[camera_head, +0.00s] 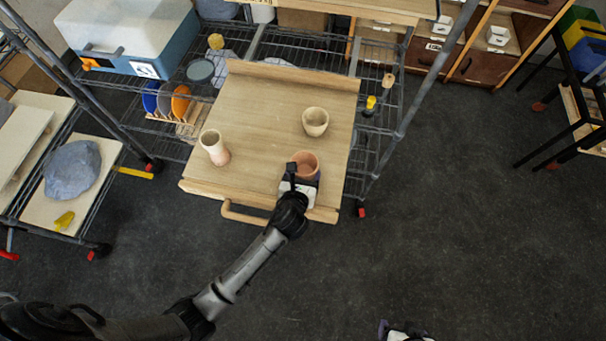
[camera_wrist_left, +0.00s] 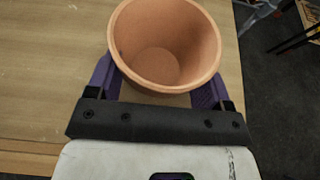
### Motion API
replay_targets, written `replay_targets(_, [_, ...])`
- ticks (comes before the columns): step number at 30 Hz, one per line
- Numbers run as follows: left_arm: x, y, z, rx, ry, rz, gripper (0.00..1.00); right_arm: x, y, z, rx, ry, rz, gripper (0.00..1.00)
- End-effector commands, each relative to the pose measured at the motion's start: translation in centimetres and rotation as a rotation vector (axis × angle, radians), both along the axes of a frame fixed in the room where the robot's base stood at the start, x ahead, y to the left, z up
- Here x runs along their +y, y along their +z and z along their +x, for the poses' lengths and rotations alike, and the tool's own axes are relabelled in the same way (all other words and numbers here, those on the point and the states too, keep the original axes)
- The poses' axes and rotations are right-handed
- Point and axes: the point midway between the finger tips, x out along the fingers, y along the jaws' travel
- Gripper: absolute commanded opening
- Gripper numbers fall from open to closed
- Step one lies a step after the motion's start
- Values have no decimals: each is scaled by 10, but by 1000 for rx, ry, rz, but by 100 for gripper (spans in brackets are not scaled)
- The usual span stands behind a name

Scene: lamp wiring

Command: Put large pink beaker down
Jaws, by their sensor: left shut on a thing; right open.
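The large pink beaker (camera_head: 306,163) is upright, near the front right edge of the wooden board (camera_head: 265,110). My left gripper (camera_head: 303,177) is shut on it. In the left wrist view the beaker (camera_wrist_left: 165,45) is empty, with a purple finger of the left gripper (camera_wrist_left: 160,88) on each side. I cannot tell whether its base touches the wood. My right gripper (camera_head: 385,329) shows only in part at the bottom edge, open, far from the board.
A pale cream cup (camera_head: 315,121) stands behind the beaker. A wooden handle (camera_head: 245,215) runs along the front edge. Wire shelving (camera_head: 380,120) surrounds the board. The middle of the board is clear.

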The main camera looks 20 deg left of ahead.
Motion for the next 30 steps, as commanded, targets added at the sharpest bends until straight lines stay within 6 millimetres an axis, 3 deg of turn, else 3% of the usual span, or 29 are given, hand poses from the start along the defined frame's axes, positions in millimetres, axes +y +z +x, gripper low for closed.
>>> replay_targets(7, [0, -2, 0, 0, 0, 0, 46, 0, 0, 0, 0, 0, 0, 79])
replay_targets(8, [0, -3, 0, 1, 0, 0, 75, 0, 0, 0, 0, 1, -1, 79])
replay_targets(15, [0, -2, 0, 1, 0, -1, 98, -2, 0, 0, 0, 4, -7, 79])
replay_targets(25, [0, 2, -1, 0, 0, -1, 100, -3, 0, 0, -1, 7, -11, 79])
replay_targets(30, [-4, 10, -22, 2, -1, -1, 100, -3, 5, 0, -1, 6, -9, 79])
